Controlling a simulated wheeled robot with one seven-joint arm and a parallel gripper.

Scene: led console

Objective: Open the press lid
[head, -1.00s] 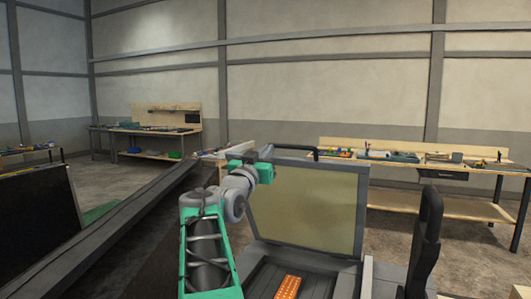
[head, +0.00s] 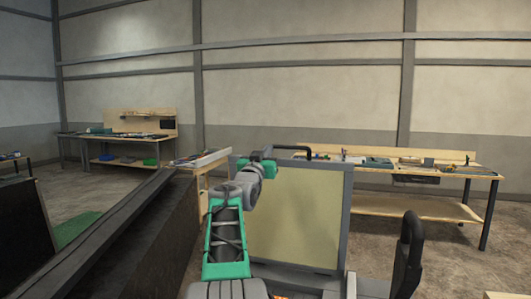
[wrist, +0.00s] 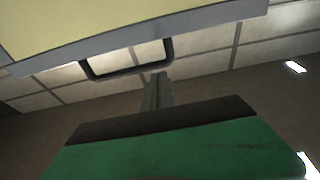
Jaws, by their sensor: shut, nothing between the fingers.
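The press lid (head: 292,218) stands raised, close to upright, with a pale yellow panel in a grey frame. Its black bar handle (head: 306,149) sits on the top edge. In the wrist view the lid's edge (wrist: 150,32) crosses the top, and the handle (wrist: 127,70) shows as a dark loop below it. My gripper (wrist: 157,78) has its fingers together and empty, just beside the handle loop and apparently not around it. In the head view my green gripper body is at the lid's upper left corner; its fingertips are hidden there.
The press base (head: 300,280) lies below the lid, mostly cut off by the picture edge. A black upright handle (head: 409,255) stands at its right. A long dark beam (head: 110,225) runs along the left. Workbenches (head: 420,208) stand behind, with open floor between.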

